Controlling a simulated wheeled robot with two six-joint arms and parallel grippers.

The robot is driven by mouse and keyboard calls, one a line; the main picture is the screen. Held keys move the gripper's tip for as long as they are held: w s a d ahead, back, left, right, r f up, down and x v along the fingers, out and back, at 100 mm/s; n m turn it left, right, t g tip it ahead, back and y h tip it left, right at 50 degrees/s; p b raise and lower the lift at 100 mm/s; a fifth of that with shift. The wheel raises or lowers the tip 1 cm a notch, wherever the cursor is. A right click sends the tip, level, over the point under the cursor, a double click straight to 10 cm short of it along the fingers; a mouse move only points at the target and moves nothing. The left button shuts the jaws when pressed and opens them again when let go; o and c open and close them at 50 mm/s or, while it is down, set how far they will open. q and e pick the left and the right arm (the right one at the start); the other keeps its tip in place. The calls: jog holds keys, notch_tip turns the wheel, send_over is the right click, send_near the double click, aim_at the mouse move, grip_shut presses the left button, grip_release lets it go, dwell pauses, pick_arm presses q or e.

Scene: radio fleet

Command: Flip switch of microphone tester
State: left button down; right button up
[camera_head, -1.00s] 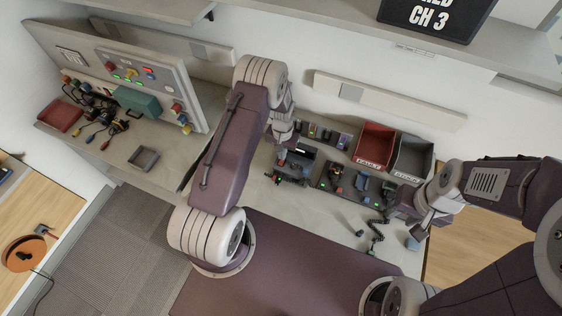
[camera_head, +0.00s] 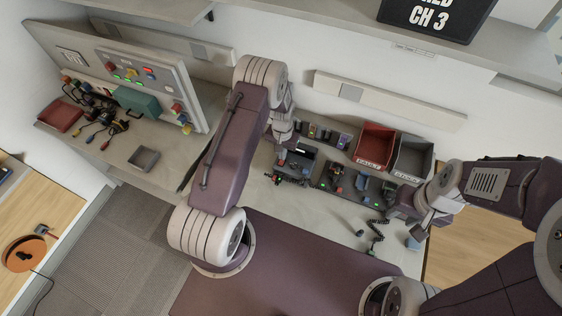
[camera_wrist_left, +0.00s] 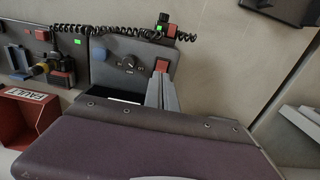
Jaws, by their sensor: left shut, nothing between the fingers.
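The microphone tester (camera_wrist_left: 125,62) is a dark panel with a blue round part, a black knob (camera_wrist_left: 130,62) and a red switch (camera_wrist_left: 162,65). It also shows in the head view (camera_head: 300,153), partly behind my left wrist. My left gripper (camera_wrist_left: 161,88) is shut and empty, with its fingertips at or just beside the red switch. I cannot tell whether they touch it. In the head view the left gripper (camera_head: 282,157) reaches down at the tester. My right gripper (camera_head: 412,213) is low near the right end of the bench; its jaws are unclear.
A black handset on a coiled cord (camera_wrist_left: 165,28) lies along the tester's edge. More radio stations (camera_head: 335,175) stand beside it. A red bin (camera_head: 375,145) and a grey bin (camera_head: 412,160) stand behind. A switch panel (camera_head: 120,75) is at the left.

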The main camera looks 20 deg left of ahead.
pick_arm(q)
jog(key=shift+f+b, duration=0.8)
jog(key=shift+f, duration=0.15)
dwell(0.5)
jog(key=shift+r, duration=0.1)
notch_tip(320, 180, up, 7)
jog(key=p, duration=0.5)
dwell(0.5)
